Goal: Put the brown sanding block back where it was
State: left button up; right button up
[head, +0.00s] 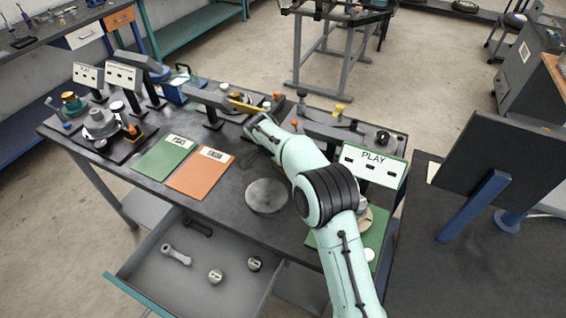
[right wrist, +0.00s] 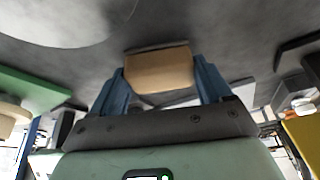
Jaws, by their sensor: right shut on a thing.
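The brown sanding block (right wrist: 158,70) shows in the right wrist view as a tan block between the blue fingers of my right gripper (right wrist: 160,78). The gripper is shut on it, with the dark bench top close behind. In the head view my right arm reaches from the bottom right to the middle of the bench, and my right gripper (head: 256,126) is partly hidden by its own wrist. I cannot make out the block there, or tell whether it touches the bench. My left gripper is in neither view.
A round grey plate (head: 266,196) lies on the bench beside my arm. Green (head: 165,158) and orange (head: 201,173) panels lie left of it. Fixtures (head: 214,104) line the back. An open drawer (head: 165,280) with several metal parts juts out in front. A "PLAY" sign (head: 373,165) stands right.

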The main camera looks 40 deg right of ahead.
jog(key=o, duration=0.9)
jog(key=shift+o, duration=0.2)
jog(key=shift+r, duration=0.1)
jog(key=shift+a+r, duration=0.1)
jog(key=shift+r, duration=0.2)
jog(key=p+v, duration=0.1)
jog(key=v, duration=1)
jog(key=shift+r, duration=0.2)
jog(key=shift+a, duration=0.15)
